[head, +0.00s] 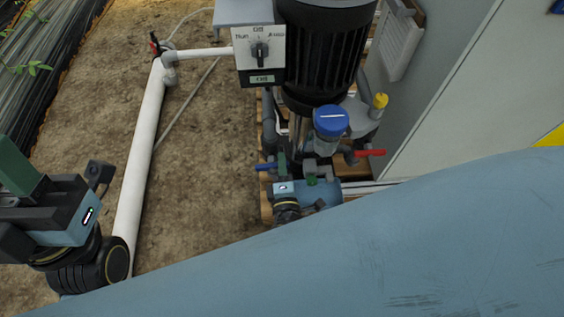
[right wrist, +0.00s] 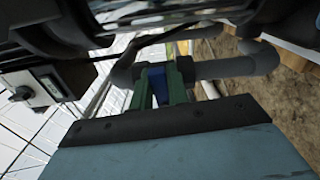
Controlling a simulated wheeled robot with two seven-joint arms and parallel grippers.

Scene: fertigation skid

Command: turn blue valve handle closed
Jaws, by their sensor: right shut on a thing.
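The blue valve handle (head: 266,167) shows low in the head view, left of the pump, its visible end pointing left. My right gripper (head: 282,161) is at this handle, with green fingers reaching away from its wrist. In the right wrist view, the two green fingers of the gripper (right wrist: 160,88) are closed on the blue handle (right wrist: 157,80), one on each side. The valve body under the handle is mostly hidden. My left gripper (head: 20,170) is at the left edge of the head view, far from the valve and partly cut off; its opening is unclear.
A black pump motor (head: 318,50) and a switch box (head: 260,55) stand just behind the valve. A blue-capped filter (head: 331,120) and a red handle (head: 370,153) are to the right. A white pipe (head: 143,140) crosses the bare soil (head: 200,150) on the left.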

